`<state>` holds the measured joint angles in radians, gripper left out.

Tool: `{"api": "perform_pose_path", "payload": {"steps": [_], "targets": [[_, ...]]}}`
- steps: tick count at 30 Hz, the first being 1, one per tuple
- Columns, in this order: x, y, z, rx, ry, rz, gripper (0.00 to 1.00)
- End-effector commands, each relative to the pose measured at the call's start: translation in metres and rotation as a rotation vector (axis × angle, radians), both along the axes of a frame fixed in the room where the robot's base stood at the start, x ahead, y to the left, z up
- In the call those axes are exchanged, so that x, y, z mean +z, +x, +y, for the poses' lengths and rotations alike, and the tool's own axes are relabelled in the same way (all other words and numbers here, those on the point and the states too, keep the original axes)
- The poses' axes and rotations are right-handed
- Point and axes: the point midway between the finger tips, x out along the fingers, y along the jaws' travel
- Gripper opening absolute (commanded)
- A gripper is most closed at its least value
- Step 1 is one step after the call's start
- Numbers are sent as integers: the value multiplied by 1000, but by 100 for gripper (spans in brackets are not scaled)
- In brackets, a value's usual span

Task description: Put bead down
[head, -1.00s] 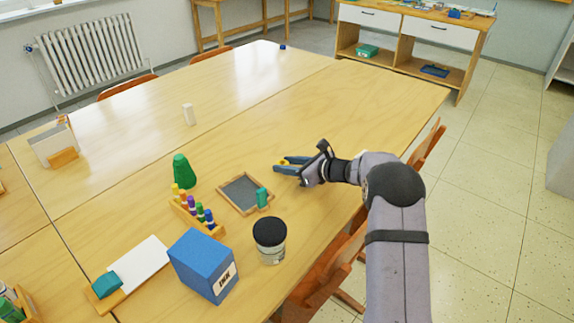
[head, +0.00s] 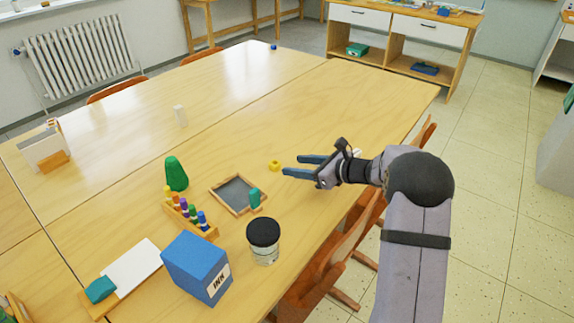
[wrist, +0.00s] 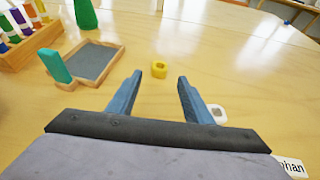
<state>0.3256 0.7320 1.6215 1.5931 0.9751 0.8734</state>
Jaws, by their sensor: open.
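A yellow bead (head: 274,165) lies on the wooden table (head: 330,110), just beyond my gripper's fingertips. It also shows in the wrist view (wrist: 159,69), ahead of and between the two blue fingers, touching neither. My gripper (head: 290,166) is open and empty, low over the table to the right of the bead. In the wrist view its fingers (wrist: 157,80) stand well apart with bare table between them.
Left of the bead are a small framed slate (head: 236,194) with a teal piece (head: 254,198), a peg rack (head: 190,217) and a green cone-like object (head: 176,174). A black-lidded jar (head: 263,242) and blue INK box (head: 196,268) stand nearer. The table behind is mostly clear.

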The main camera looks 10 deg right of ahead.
Motion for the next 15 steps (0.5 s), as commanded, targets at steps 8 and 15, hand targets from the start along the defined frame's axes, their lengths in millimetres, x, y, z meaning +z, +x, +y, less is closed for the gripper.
{"api": "perform_pose_path", "payload": {"steps": [8, 15], "targets": [[13, -22, -22, -1, 1, 0, 46], [15, -27, -26, 1, 0, 0, 46]]}}
